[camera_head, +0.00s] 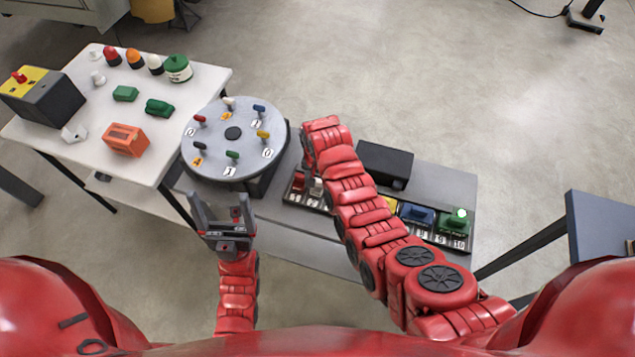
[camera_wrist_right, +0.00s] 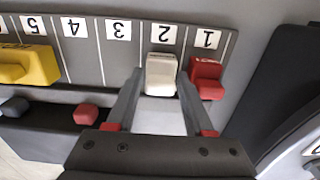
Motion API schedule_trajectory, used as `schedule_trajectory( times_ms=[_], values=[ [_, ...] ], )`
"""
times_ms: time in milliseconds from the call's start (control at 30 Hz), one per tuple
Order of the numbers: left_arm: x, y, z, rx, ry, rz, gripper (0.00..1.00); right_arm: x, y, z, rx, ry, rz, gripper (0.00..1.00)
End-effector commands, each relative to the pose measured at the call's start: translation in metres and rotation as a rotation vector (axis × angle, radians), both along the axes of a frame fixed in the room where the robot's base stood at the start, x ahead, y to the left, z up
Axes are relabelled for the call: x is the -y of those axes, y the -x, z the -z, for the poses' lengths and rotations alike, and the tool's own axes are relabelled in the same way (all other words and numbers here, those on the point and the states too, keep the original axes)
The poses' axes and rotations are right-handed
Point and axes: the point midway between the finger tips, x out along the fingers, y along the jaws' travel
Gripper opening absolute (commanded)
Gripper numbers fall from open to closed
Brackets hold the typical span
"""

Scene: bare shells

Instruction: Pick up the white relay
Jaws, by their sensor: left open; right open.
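The white relay (camera_wrist_right: 161,73) sits in the slot marked 2 of a numbered rack (camera_wrist_right: 125,62), seen in the right wrist view. My right gripper (camera_wrist_right: 160,84) is open, with one finger on each side of the relay's near end. I cannot tell whether the fingers touch it. In the head view a small part of the white relay (camera_head: 316,187) shows beside my right arm, which hides most of that gripper. My left gripper (camera_head: 222,205) is open and empty, in front of the round grey dial.
A red relay (camera_wrist_right: 206,78) stands in slot 1, close to the right finger. Slot 3 looks empty; a yellow relay (camera_wrist_right: 28,66) is farther left. Blue (camera_head: 417,215) and green (camera_head: 453,221) relays sit at the rack's right end. A black box (camera_head: 385,164) stands behind the rack.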

Motion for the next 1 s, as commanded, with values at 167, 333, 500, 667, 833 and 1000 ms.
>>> schedule_trajectory(
  times_ms=[167,333,500,667,833,1000],
  values=[
    [0.0000,0.0000,-0.0045,0.000,0.000,0.000,0.89,0.0003,-0.0001,0.0083,0.001,-0.001,0.000,0.53],
    [0.0000,0.0000,-0.0041,0.000,0.000,0.000,0.89,0.0000,0.0001,0.0102,0.002,-0.002,0.000,0.53],
    [0.0000,-0.0001,-0.0040,0.000,0.000,0.000,0.89,-0.0001,0.0001,0.0100,0.002,-0.002,0.000,0.36],
    [0.0000,-0.0001,-0.0040,0.000,0.000,0.000,0.89,-0.0002,0.0000,0.0098,0.003,-0.001,0.000,0.07],
    [0.0000,0.0000,-0.0040,0.000,0.000,0.000,0.89,-0.0002,0.0000,0.0098,0.003,-0.001,0.000,0.00],
    [0.0000,0.0000,-0.0039,0.000,0.000,0.000,0.89,-0.0003,-0.0001,0.0097,0.003,-0.001,0.000,0.00]
  ],
)
